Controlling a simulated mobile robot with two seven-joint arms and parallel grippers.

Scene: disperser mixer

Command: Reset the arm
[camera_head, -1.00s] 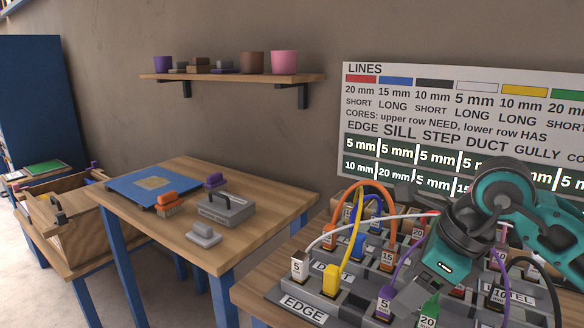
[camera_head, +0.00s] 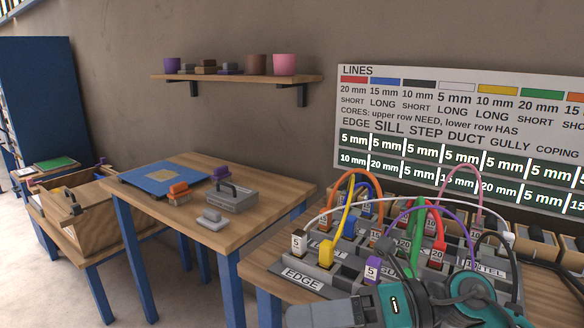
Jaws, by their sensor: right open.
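My right arm enters at the bottom right, and its teal and grey right gripper (camera_head: 335,312) lies low in front of the cable board (camera_head: 300,278). Its grey end points left, past the board's near edge. The jaws are open; nothing shows held between them, though the picture's bottom edge cuts off part of the gripper. The board holds coloured cables with numbered plugs, among them a yellow plug (camera_head: 326,254) and a white cable (camera_head: 400,204). The gripper and arm hide part of the board's front right. My left gripper is not in view.
A wooden crate (camera_head: 85,228) stands further left. A shelf (camera_head: 240,79) and the LINES sign (camera_head: 460,140) are on the wall.

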